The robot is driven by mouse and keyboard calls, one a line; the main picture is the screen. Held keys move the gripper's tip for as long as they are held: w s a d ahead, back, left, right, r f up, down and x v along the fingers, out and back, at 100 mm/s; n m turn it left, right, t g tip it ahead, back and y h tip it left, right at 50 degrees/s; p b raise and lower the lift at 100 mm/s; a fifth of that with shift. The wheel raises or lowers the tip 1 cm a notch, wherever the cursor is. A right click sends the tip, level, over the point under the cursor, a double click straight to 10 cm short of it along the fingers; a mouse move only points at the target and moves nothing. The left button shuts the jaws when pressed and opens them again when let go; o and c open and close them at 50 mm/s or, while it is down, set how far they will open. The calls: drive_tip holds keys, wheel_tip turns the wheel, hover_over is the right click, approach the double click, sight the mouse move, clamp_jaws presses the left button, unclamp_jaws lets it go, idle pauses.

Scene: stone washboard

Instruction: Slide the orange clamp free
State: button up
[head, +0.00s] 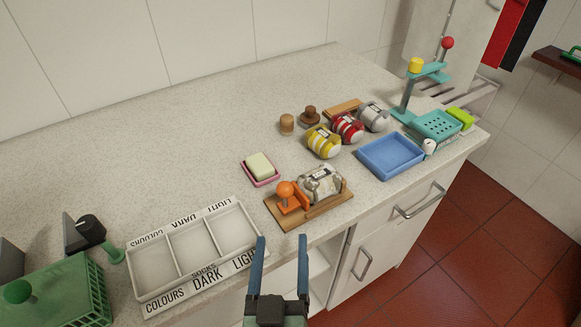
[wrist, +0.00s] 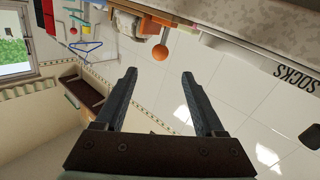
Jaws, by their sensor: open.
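The orange clamp (head: 297,199) has a round ball knob and stands on a wooden board (head: 287,221) near the counter's front edge. A silver-grey jar (head: 322,181) lies on the same board, right against the clamp. In the wrist view the orange ball knob (wrist: 160,52) shows beyond my fingertips, near the top. My gripper (head: 276,240) is open and empty, in front of the counter edge and short of the clamp. In the wrist view its two dark fingers (wrist: 158,75) are spread apart. The clamp's lower part is partly hidden in the wrist view.
A white sorting tray (head: 196,249) lies left of the board. A soap on a pink dish (head: 246,171) is behind it. Yellow (head: 322,142), red (head: 347,127) and grey (head: 374,116) jars lie behind right, near a blue tray (head: 390,156).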

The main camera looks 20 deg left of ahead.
sight(283, 196)
drive_tip(key=p+x, duration=0.2)
drive_tip(key=x, duration=0.9)
drive_tip(key=shift+a+r, duration=0.1)
drive_tip(key=shift+a, duration=0.05)
drive_tip(key=shift+x, duration=0.9)
clamp_jaws()
idle(0.4)
